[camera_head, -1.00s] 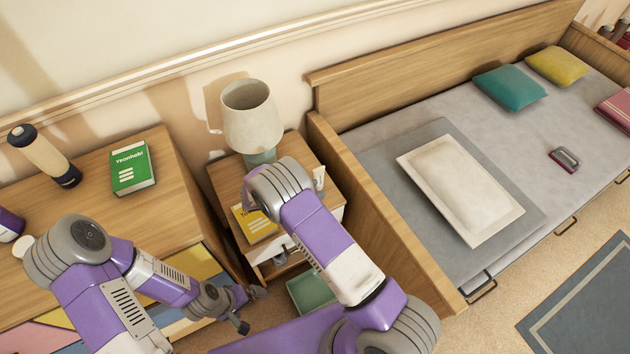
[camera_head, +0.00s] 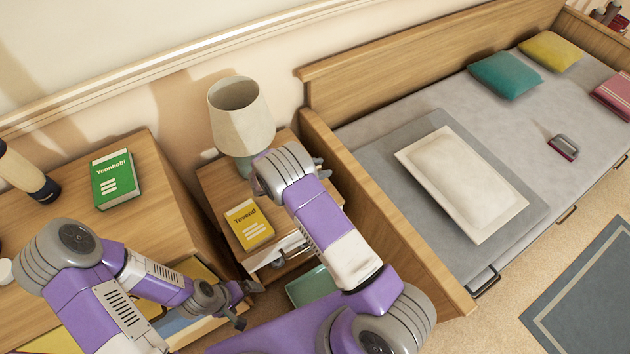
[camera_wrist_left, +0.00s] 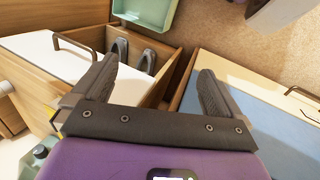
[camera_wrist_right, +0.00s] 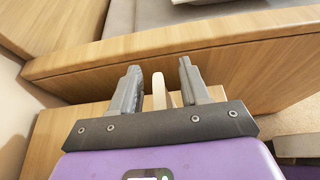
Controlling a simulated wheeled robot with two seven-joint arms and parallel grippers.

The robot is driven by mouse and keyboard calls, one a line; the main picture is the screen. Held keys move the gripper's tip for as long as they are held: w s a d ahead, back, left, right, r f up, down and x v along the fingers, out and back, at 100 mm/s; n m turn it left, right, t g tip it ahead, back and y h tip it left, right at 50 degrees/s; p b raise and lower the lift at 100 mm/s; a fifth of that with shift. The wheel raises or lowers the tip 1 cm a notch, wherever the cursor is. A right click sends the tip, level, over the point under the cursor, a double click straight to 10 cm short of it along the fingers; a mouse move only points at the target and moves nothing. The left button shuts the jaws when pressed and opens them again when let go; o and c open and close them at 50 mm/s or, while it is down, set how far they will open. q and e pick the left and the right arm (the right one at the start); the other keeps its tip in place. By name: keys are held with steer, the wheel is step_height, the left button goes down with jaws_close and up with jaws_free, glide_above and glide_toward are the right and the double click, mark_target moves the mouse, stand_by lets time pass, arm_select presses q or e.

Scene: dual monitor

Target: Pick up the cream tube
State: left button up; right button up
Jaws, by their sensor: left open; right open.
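A pale cream upright piece, which looks like the cream tube (camera_wrist_left: 0,0), cannot be made out apart from the right wrist view, where the cream tube (camera_wrist_right: 158,92) stands between the two fingers at the nightstand's edge. My right gripper (camera_wrist_right: 159,72) is open around it, with a gap on each side. In the head view the right gripper (camera_head: 321,168) is mostly behind my own arm, beside the lamp, and the tube is hidden. My left gripper (camera_head: 245,303) is open and empty, low before the nightstand; it also shows in the left wrist view (camera_wrist_left: 158,72).
The nightstand (camera_head: 212,180) holds a lamp (camera_head: 241,115) and a yellow book (camera_head: 248,224). The bed's wooden side (camera_head: 375,215) stands close right of the right gripper. A green book (camera_head: 115,178) lies on the left cabinet. An open drawer (camera_wrist_left: 165,75) lies below the left gripper.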

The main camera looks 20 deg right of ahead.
jaws_close()
stand_by(0.4)
